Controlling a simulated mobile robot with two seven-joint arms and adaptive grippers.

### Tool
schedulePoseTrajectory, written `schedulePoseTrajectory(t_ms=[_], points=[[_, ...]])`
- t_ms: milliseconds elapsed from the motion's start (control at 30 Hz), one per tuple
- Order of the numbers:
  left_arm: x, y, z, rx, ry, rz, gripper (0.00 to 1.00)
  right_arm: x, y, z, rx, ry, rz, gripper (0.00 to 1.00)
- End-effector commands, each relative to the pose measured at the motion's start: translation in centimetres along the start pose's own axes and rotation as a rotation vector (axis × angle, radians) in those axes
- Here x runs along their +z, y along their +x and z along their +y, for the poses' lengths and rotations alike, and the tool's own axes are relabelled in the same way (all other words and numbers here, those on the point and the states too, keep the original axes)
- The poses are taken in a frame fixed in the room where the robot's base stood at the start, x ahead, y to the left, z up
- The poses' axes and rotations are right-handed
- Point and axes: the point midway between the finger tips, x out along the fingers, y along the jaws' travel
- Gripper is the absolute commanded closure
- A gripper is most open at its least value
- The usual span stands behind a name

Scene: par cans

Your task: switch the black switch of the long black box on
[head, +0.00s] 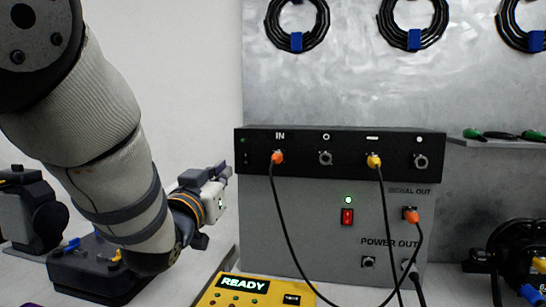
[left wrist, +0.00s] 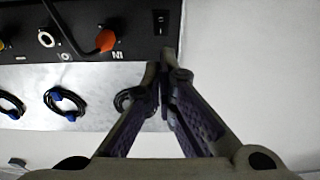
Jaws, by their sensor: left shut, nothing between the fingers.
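The long black box (head: 300,143) lies on top of a grey cabinet in the head view, with a row of sockets along its front. The black switch (left wrist: 160,21) shows in the left wrist view, near the box's end beside the orange plug. I cannot tell its position. A tiny green dot shows at the box's left end in the head view. My left gripper (head: 226,172) is at the left of the box's front. In the left wrist view its fingers (left wrist: 166,60) are shut and empty, with the tips close to the switch; contact is unclear. My right gripper is out of view.
An orange plug (head: 277,157) and a yellow plug (head: 374,161) with hanging black cables are in the box. The grey cabinet (head: 310,215) has a red switch (head: 347,217). A yellow READY box (head: 230,293) stands in front. Coiled cables (head: 297,20) hang above.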

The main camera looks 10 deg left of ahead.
Motion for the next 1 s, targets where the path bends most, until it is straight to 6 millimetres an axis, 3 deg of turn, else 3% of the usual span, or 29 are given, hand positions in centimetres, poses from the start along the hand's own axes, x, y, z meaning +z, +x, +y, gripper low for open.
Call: schedulePoseTrajectory(t_ms=[300, 500, 700, 1000], points=[[1.0, 7.2, 0.1, 0.001, 0.0, -0.01, 1.0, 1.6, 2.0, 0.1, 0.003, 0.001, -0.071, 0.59], [0.7, 10.6, 0.1, 0.002, 0.0, -0.006, 1.0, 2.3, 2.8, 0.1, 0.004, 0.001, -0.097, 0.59], [0.3, 12.0, 0.0, 0.001, 0.001, -0.004, 1.0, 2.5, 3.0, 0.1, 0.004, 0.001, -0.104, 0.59], [0.1, 12.1, 0.0, 0.0, 0.001, -0.001, 1.0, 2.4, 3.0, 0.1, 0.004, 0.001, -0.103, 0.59]])
